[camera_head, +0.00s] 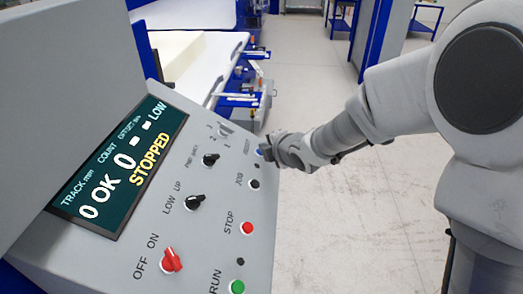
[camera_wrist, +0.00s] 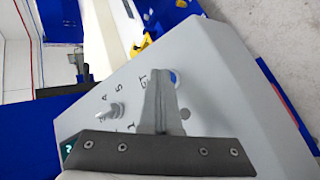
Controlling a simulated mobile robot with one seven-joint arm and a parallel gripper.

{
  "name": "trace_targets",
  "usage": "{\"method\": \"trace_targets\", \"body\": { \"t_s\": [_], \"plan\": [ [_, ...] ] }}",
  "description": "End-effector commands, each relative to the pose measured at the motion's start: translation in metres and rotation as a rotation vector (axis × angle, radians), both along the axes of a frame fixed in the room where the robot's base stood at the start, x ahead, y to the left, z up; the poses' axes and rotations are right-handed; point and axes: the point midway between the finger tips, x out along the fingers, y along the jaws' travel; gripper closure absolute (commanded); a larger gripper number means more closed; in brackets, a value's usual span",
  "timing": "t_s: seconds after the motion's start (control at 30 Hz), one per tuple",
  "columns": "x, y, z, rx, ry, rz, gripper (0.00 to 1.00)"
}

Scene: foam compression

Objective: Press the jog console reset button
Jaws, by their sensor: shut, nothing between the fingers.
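The grey jog console (camera_head: 222,205) slopes across the lower left of the head view. Its blue reset button (camera_head: 259,152) is at the far right corner, partly hidden by my gripper (camera_head: 269,150). In the wrist view, the blue button (camera_wrist: 173,77) shows just right of the tips of my gripper (camera_wrist: 160,72). The fingers are shut with nothing between them and point at the panel beside the button. I cannot tell whether they touch the button. The console display (camera_head: 118,170) reads STOPPED.
Nearby controls are a black jog button (camera_head: 254,184), a red stop button (camera_head: 246,228), a green run button (camera_head: 237,287), black knobs (camera_head: 195,202) and a red on-off switch (camera_head: 171,260). A white machine bed (camera_head: 205,75) lies behind. Floor (camera_head: 340,210) on the right is clear.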

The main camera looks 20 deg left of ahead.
Motion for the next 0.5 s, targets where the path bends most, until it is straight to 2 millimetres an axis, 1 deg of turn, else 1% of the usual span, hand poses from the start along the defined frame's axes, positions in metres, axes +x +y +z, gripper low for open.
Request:
{"method": "trace_targets", "body": {
  "t_s": [0.23,0.5],
  "plan": [
    [-0.0003,-0.0029,0.0066,0.0,0.002,0.002,1.0],
    [0.0001,-0.0037,0.0074,0.0,0.001,0.001,1.0]
  ]
}}
